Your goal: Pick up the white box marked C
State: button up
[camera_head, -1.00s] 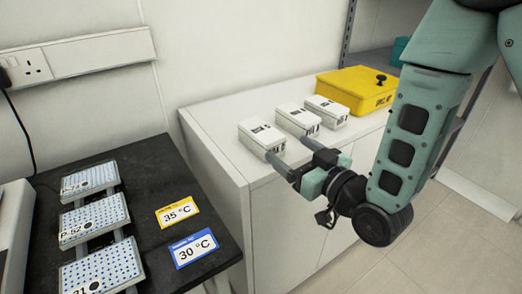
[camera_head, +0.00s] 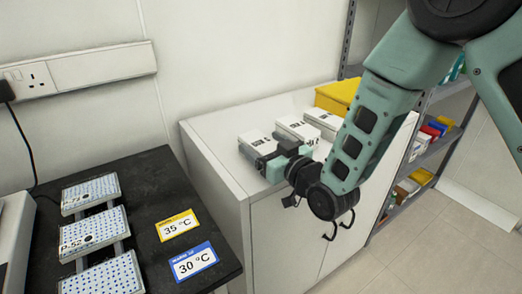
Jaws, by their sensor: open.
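Three white boxes stand in a row on top of the white cabinet (camera_head: 205,150): a left one (camera_head: 254,139), a middle one (camera_head: 297,127) and a right one (camera_head: 323,118). Each has a small dark printed label, too small to read, so I cannot tell which is marked C. My gripper (camera_head: 267,149) is open at the front of the left box, overlapping its near right side in view. I cannot tell whether its fingers touch the box. My gripper hides part of the left box.
A yellow lidded box (camera_head: 337,95) stands behind the right white box, partly hidden by my arm. At left, a black bench (camera_head: 140,170) holds several dotted plates (camera_head: 92,232) and two temperature signs (camera_head: 178,225). A shelf rack (camera_head: 440,145) stands at right.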

jog(key=c, duration=1.2)
jog(key=shift+c, duration=0.2)
